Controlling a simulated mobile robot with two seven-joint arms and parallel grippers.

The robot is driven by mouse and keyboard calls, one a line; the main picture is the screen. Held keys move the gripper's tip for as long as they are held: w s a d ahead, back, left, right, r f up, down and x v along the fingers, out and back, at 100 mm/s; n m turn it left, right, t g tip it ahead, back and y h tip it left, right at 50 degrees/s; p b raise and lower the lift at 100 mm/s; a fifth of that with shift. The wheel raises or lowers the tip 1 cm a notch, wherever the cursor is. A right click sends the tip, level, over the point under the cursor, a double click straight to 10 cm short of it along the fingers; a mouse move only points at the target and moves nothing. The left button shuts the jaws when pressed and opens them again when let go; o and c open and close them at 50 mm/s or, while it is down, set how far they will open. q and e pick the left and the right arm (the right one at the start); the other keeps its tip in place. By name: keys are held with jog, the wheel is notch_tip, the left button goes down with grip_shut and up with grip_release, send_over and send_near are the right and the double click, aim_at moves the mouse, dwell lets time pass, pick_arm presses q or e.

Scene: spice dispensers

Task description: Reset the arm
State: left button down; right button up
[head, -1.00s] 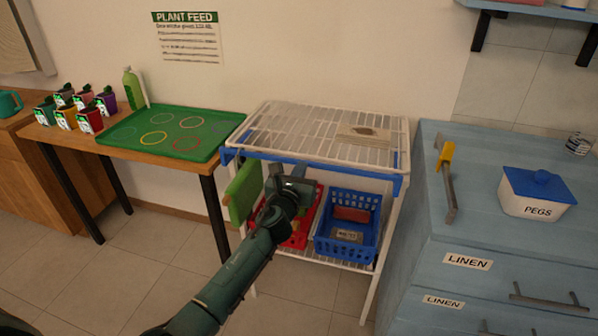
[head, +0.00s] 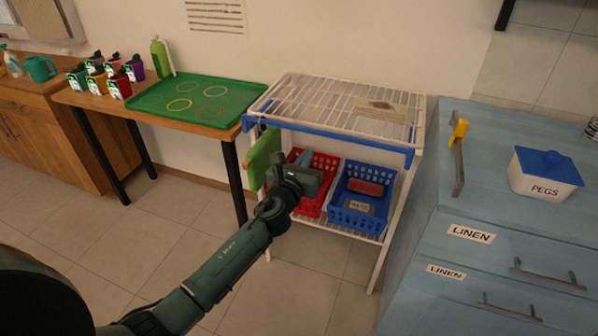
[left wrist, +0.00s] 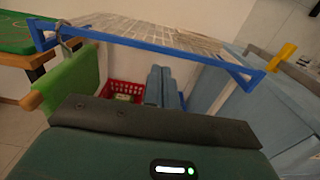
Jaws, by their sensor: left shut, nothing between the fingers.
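My left arm reaches from the lower left in the head view. Its gripper (head: 312,168) is in front of the white wire rack's lower shelf, near the red basket. In the left wrist view the two gripper fingers (left wrist: 165,87) lie close together, shut with nothing between them. They point toward the lower part of the rack. My right gripper is not in view.
The white rack (head: 345,105) has a blue front rail, with a green cloth (head: 262,155) hanging at its left. A red basket (head: 310,205) and a blue basket (head: 358,215) sit on its lower shelf. A green tray (head: 150,103) and several pots lie left; a blue cabinet (head: 490,200) stands right.

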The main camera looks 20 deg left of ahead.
pick_arm(q)
jog(key=s, duration=0.5)
jog(key=shift+s+a+f, duration=0.1)
jog(key=shift+s, duration=0.15)
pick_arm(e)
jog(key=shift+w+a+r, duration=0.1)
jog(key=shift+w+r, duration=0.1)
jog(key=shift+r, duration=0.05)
pick_arm(q)
jog(key=s+d+f+n+g+h+p, duration=0.1)
jog(key=s+f+n, duration=0.4)
jog(key=s+n, duration=0.8)
jog(key=s+d+f+n+g+h+p, duration=0.1)
jog(key=s+d+f+n+g+p, duration=0.2)
jog(key=s+n, duration=1.1)
jog(key=shift+s+d+f+n+g+h, duration=0.15)
jog(key=shift+f+n+g+h, duration=0.25)
jog(key=shift+f+n+g, duration=2)
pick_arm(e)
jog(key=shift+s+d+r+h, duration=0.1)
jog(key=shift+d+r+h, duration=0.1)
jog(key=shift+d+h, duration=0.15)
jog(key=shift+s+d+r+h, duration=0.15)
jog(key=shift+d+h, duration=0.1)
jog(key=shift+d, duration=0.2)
pick_arm(q)
jog(key=shift+r+n+t, duration=0.7)
jog(key=shift+r+n, duration=0.1)
jog(key=shift+r, duration=0.15)
